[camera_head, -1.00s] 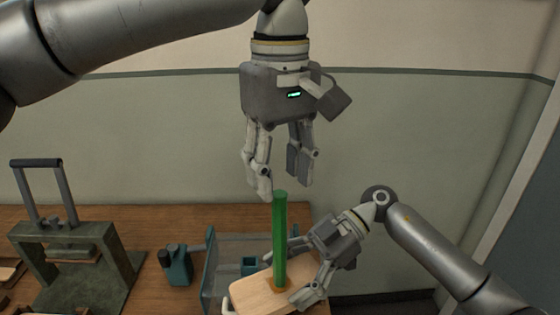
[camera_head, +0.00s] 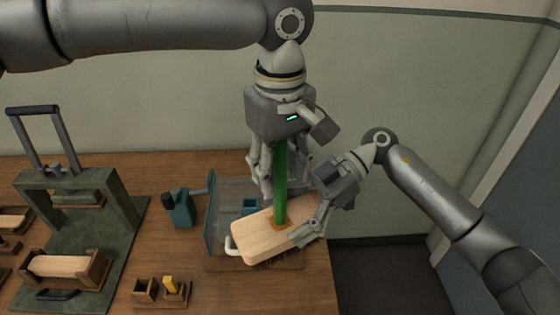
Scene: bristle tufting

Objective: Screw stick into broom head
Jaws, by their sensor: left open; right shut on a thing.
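The green stick (camera_head: 280,185) stands upright, its lower end at the orange patch on the pale wooden broom head (camera_head: 262,238). I cannot tell how deep it sits. My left gripper (camera_head: 282,180) points down from above, with its open fingers on either side of the stick's upper part. The stick's top is hidden by the gripper body. My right gripper (camera_head: 306,228) is shut on the broom head's right part, reaching in from the right. The broom head's underside is hidden.
A teal fixture with a clear panel (camera_head: 213,220) stands beside the broom head. A teal device (camera_head: 180,208) is left of it. A dark green press (camera_head: 75,215) stands at left, with small wooden boxes (camera_head: 145,291) in front. Bare table (camera_head: 215,290) lies at the front.

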